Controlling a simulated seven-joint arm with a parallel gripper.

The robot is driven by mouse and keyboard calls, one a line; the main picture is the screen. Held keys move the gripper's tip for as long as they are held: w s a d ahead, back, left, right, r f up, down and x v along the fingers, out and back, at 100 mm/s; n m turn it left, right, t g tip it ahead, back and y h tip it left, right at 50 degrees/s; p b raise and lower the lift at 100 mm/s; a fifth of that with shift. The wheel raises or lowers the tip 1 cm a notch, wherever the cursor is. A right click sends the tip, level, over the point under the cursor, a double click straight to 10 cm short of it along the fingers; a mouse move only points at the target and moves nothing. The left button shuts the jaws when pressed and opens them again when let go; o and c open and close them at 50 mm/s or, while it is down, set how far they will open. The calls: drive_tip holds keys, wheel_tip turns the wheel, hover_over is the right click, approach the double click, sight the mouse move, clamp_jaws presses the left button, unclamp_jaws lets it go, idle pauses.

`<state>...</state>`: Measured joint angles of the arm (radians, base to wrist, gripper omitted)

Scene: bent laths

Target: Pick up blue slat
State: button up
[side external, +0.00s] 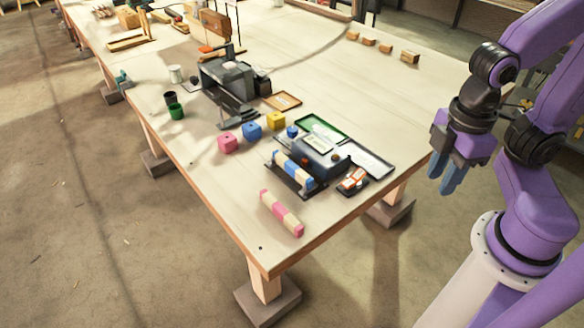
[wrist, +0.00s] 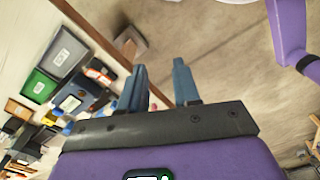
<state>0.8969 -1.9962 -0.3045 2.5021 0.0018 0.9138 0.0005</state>
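The blue slat (side external: 294,168), a bar banded in blue and cream, lies on a dark stand at the front of a grey block-shaped device on the table. A similar pink and cream slat (side external: 282,213) lies on the bare tabletop nearer the table's corner. My gripper (side external: 444,178) hangs off the table's right edge, well to the right of the blue slat, with its fingers pointing down. I cannot make out the blue slat for sure in the wrist view.
The table's right side is largely clear.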

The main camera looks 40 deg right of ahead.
wheel_tip(320, 180, up, 3)
drive_tip(key=m+t, duration=0.1)
drive_tip(key=m, duration=1.2)
hover_over(292, 165)
drive_tip(key=s, duration=0.2)
drive_tip(key=f, duration=0.5)
drive_tip(key=w+f, duration=0.1)
drive_tip(key=f, duration=1.1)
drive_tip(key=shift+w, duration=0.4)
clamp_jaws()
